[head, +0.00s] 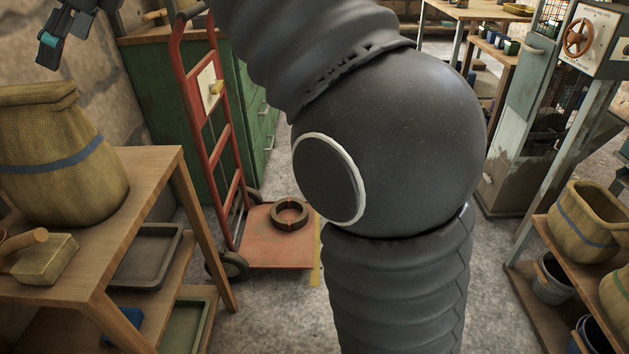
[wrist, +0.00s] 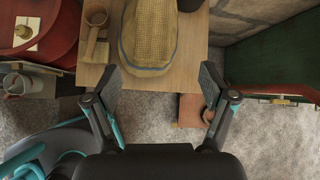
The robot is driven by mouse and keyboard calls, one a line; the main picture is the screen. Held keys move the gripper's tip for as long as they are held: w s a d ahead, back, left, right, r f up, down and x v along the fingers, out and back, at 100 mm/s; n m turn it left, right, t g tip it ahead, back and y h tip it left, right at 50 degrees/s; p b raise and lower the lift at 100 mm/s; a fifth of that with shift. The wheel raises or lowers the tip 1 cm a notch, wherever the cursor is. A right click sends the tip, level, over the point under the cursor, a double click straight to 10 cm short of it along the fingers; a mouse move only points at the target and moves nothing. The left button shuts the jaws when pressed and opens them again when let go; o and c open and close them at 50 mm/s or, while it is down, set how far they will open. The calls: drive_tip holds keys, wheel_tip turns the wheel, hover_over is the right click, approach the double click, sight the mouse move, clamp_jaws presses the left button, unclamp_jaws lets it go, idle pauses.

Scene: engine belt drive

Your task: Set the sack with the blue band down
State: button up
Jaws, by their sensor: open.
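The sack with the blue band (head: 60,165) stands upright on the wooden bench (head: 150,165) at the left of the head view, its top folded shut. In the wrist view the tan sack (wrist: 148,45) shows at the top, on the bench top. The fingers are apart from the sack. In the head view part of my gripper (head: 47,48) shows at the upper left, above the sack.
A wooden-handled block (head: 45,258) lies beside the sack. A red hand truck (head: 205,110) with a ring (head: 290,214) on its plate stands behind the bench. Another, open blue-banded sack (head: 588,220) is on the right shelf. My arm hides the middle.

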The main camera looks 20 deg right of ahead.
drive_tip(key=s+d+f+n+t+h, duration=0.1)
drive_tip(key=s+d+f+n+h, duration=0.1)
drive_tip(key=s+d+f+n, duration=0.3)
drive_tip(key=s+d+f+n+h, duration=0.2)
drive_tip(key=s+d+f+n, duration=0.3)
drive_tip(key=d+f, duration=0.4)
drive_tip(key=s+d, duration=0.1)
drive_tip(key=d, duration=0.2)
drive_tip(key=shift+s+f+n+t, duration=0.2)
drive_tip(key=shift+n+t, duration=0.1)
drive_tip(key=shift+t, duration=0.1)
drive_tip(key=shift+o, duration=0.4)
drive_tip(key=s+d+f+n+h, duration=0.1)
drive_tip(key=s+d+f+n, duration=0.4)
drive_tip(key=f, duration=0.3)
drive_tip(key=s+d+f+n+h, duration=0.2)
drive_tip(key=s+d+f+n, duration=0.2)
drive_tip(key=s+f, duration=0.3)
wheel_tip(320, 180, down, 2)
drive_tip(key=shift+s+d+f+n+h, duration=0.2)
drive_tip(key=shift+s+d+n+h, duration=0.15)
drive_tip(key=shift+n, duration=0.45)
